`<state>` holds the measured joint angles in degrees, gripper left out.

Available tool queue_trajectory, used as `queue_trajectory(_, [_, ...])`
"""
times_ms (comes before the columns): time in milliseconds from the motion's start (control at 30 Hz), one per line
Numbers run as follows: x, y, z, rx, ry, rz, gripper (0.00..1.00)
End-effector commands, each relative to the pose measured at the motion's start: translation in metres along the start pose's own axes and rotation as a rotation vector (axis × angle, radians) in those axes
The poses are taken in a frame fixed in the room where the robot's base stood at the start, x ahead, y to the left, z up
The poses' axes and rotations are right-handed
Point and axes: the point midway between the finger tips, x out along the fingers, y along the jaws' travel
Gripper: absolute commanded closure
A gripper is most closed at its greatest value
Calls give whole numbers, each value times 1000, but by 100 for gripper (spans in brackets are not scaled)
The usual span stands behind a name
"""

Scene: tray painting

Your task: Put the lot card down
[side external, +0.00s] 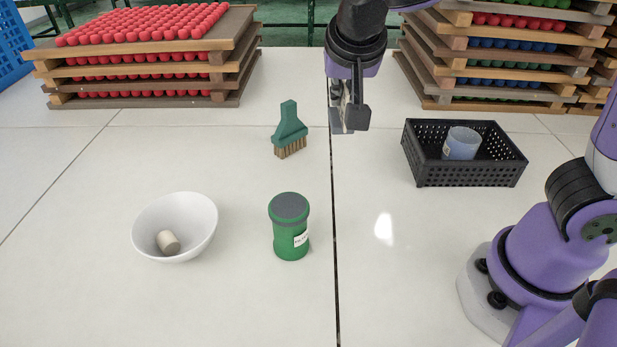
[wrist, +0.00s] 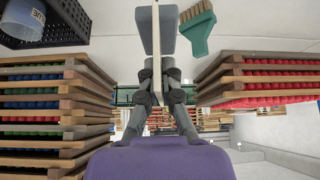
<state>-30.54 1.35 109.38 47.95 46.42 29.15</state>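My gripper (side external: 347,118) hangs over the white table at the back centre, pointing down. In the wrist view its two grey fingers (wrist: 157,48) are close together on a thin pale strip, which I take to be the lot card (wrist: 156,65) seen edge-on. In the side view the fingers largely hide the card, and its printed face cannot be read. No other card shows on the table.
A green brush (side external: 289,131) is left of my gripper; a black crate (side external: 465,175) holding a bluish cup (side external: 461,143) is right. In front are a white bowl (side external: 190,210) with a cork-like piece (side external: 168,242) and a green jar (side external: 289,235). Tray stacks (side external: 150,85) stand behind.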

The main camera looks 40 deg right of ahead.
Motion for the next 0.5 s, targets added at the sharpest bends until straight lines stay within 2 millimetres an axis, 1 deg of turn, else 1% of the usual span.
queue_trajectory(67, [-1,10,-2,61,0,39,100])
queue_trajectory(100, [3,13,1,72,0,51,100])
queue_trajectory(333, [33,12,20,63,0,48,100])
queue_trajectory(400, [39,12,23,64,0,47,100])
queue_trajectory(500, [52,18,20,69,1,49,100])
